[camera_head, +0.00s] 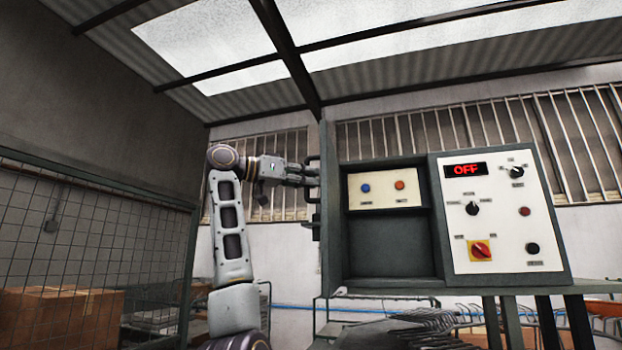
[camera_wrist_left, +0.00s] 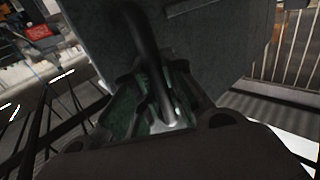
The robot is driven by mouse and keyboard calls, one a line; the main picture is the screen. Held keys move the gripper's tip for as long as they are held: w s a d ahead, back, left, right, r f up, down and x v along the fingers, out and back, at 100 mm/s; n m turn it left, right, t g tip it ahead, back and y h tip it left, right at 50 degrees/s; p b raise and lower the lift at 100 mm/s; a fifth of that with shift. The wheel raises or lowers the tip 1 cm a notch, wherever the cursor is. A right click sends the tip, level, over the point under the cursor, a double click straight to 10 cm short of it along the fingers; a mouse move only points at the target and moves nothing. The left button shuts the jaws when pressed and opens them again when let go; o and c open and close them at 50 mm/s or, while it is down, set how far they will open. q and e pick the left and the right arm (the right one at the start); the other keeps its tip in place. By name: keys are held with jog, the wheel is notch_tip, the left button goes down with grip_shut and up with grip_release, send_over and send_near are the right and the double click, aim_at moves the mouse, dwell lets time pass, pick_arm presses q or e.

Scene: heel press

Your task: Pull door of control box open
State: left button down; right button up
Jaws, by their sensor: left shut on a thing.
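The control box (camera_head: 432,252) is a dark grey-green cabinet at the right of the head view. My right gripper is not in view.
A white panel (camera_head: 500,225) has a red OFF display (camera_head: 466,169) and several knobs. A recess (camera_head: 390,245) sits beside it, below a blue and an orange button. A mesh fence (camera_head: 80,230) and cardboard boxes (camera_head: 60,315) stand at left.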

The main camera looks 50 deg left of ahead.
pick_arm(q)
jog(key=shift+s+a, duration=0.1)
jog(key=shift+a, duration=0.2)
jog(key=shift+d, duration=0.1)
jog(key=c, duration=1.5)
grip_release()
jog(key=shift+o, duration=0.2)
jog(key=v, duration=1.2)
jog(key=shift+r, duration=0.1)
